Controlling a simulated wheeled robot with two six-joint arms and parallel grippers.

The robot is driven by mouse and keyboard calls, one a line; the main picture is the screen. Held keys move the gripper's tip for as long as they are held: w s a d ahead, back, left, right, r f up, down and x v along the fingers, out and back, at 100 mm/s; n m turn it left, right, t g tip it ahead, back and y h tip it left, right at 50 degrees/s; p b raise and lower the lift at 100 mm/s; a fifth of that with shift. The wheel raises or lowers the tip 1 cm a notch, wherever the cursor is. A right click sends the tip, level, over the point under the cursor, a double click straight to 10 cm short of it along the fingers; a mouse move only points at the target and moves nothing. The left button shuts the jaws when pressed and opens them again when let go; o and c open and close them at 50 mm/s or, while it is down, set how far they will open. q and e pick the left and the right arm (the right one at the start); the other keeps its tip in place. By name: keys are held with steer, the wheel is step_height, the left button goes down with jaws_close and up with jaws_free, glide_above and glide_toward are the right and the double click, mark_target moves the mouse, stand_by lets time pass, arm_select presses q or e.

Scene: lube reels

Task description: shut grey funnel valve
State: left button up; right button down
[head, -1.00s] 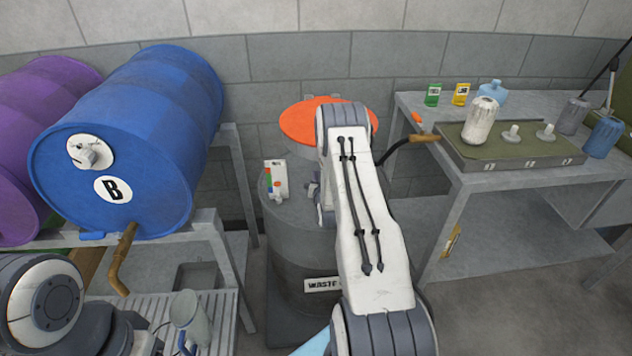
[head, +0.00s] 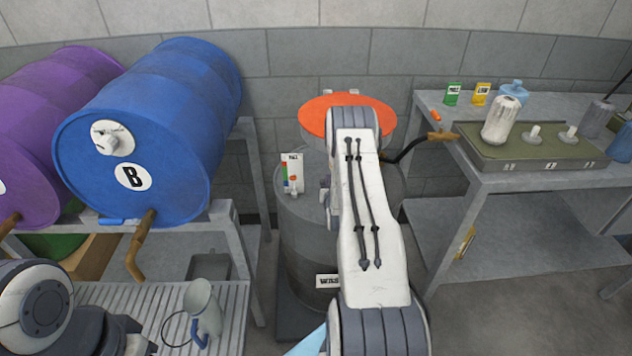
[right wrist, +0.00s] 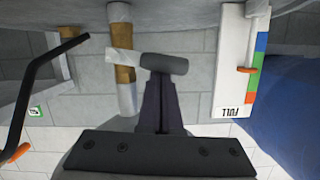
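The valve shows in the right wrist view as a brass body (right wrist: 123,73) on a vertical metal pipe, with a dark grey handle (right wrist: 165,64) lying across the pipe. My right gripper (right wrist: 162,92) has its fingers close together, with their tips at the handle. The handle lies across the fingers, not between them; whether they touch it I cannot tell. In the head view my right arm (head: 370,220) hides the right gripper and most of the valve area over the grey waste drum (head: 308,245). My left arm (head: 40,310) shows at lower left, its gripper out of frame.
A level gauge marked FULL (right wrist: 237,60) stands beside the valve. An orange round top (head: 315,118) sits above the drum. The blue drum B (head: 180,110) and a jug (head: 203,305) are left. A table (head: 500,220) with bottles and a brass-ended hose (head: 440,135) is right.

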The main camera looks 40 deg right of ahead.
steer(key=shift+f, duration=0.35)
steer(key=shift+a+r, duration=0.1)
steer(key=shift+a, duration=0.05)
steer(key=shift+w+r, duration=0.25)
steer(key=shift+r, duration=0.2)
steer(key=s+a+r, duration=0.4)
steer(key=s+r, duration=0.1)
steer(key=s, duration=0.1)
steer(key=shift+s+a, duration=0.15)
steer(key=shift+s, duration=0.05)
